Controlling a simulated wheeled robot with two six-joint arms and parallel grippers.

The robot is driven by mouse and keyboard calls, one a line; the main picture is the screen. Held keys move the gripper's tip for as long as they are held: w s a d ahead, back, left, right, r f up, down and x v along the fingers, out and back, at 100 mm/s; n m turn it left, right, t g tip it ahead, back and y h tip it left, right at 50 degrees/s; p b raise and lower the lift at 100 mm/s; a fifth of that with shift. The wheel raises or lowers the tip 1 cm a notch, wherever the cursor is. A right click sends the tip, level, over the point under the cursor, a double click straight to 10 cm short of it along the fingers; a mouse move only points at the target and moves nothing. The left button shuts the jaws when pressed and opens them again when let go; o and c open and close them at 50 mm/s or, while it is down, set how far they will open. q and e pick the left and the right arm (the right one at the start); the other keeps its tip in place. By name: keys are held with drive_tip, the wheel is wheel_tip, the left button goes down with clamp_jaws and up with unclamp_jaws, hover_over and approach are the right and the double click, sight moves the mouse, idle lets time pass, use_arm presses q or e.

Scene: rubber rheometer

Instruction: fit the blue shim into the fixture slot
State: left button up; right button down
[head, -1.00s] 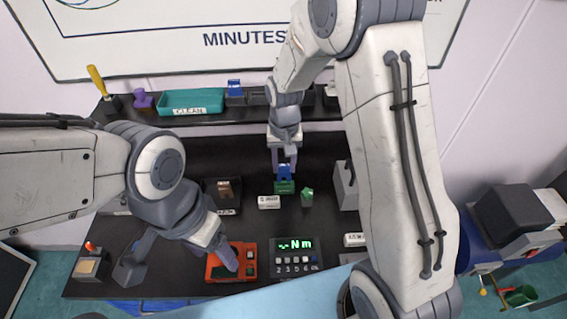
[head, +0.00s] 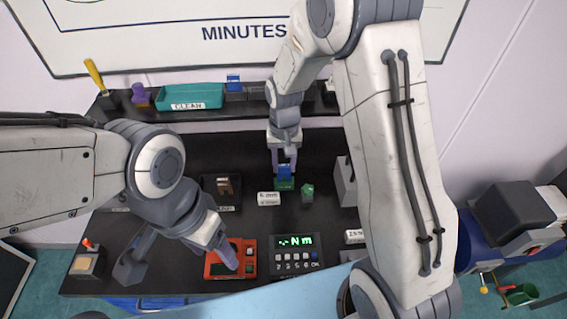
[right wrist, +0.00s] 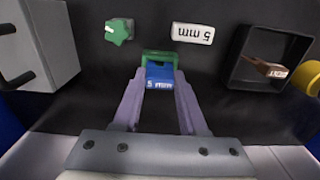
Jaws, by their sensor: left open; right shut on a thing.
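The blue shim (head: 285,172), marked 5 mm in the right wrist view (right wrist: 160,77), is upright between the fingers of my right gripper (head: 284,165). My right gripper is shut on it. The green fixture (head: 284,185) is on the dark bench directly at the shim's lower end; it also shows in the right wrist view (right wrist: 157,56) just beyond the shim. The slot itself is hidden, so I cannot tell how deep the shim sits in it. My left gripper (head: 230,260) is open and empty over the orange device (head: 216,270).
A green star knob (head: 307,192) and a white 5 mm label (head: 268,198) lie near the fixture. A dark tray (right wrist: 240,75) holds a brown piece. A grey block (head: 344,183) stands to the right. A display unit (head: 294,252) is at the front, and a teal tray (head: 190,97) on the shelf.

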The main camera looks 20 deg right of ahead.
sight(284, 167)
drive_tip(key=shift+f+b, duration=0.75)
drive_tip(key=shift+f, duration=0.45)
drive_tip(key=shift+c, duration=1.8)
unclamp_jaws()
drive_tip(key=shift+r, duration=0.1)
wheel_tip(284, 167, up, 10)
drive_tip(key=shift+r+b, duration=0.2)
drive_tip(key=shift+b, duration=1)
drive_tip(key=shift+s+a, duration=0.1)
